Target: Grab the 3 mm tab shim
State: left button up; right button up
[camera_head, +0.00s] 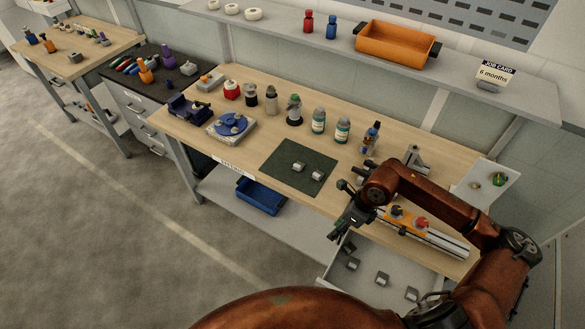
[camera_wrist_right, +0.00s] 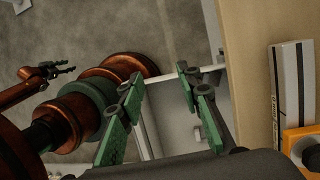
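Several small grey blocks lie in the open pale drawer (camera_head: 330,281) under the bench, among them a left one (camera_head: 351,264), a middle one (camera_head: 382,280) and a right one (camera_head: 411,294). They may be shims; no thickness mark is readable. Two similar grey pieces (camera_head: 299,166) (camera_head: 318,175) lie on the dark green mat. My right gripper (camera_head: 337,230) is near the bench's front edge, above the drawer's left part. In the wrist view its green fingers (camera_wrist_right: 158,82) stand apart with nothing between them. What seems my left gripper (camera_wrist_right: 58,69) shows small at the wrist view's upper left.
A rail fixture with an orange clamp (camera_head: 405,218) lies on the bench (camera_head: 250,170) beside my right arm. Bottles (camera_head: 318,121) stand behind the mat. A blue-topped device (camera_head: 231,125) is left of it. A blue bin (camera_head: 261,195) sits on the lower shelf.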

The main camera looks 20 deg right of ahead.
aim_at(299, 166)
jog(key=u, duration=0.05)
jog(key=i, duration=1)
jog(key=z, duration=0.05)
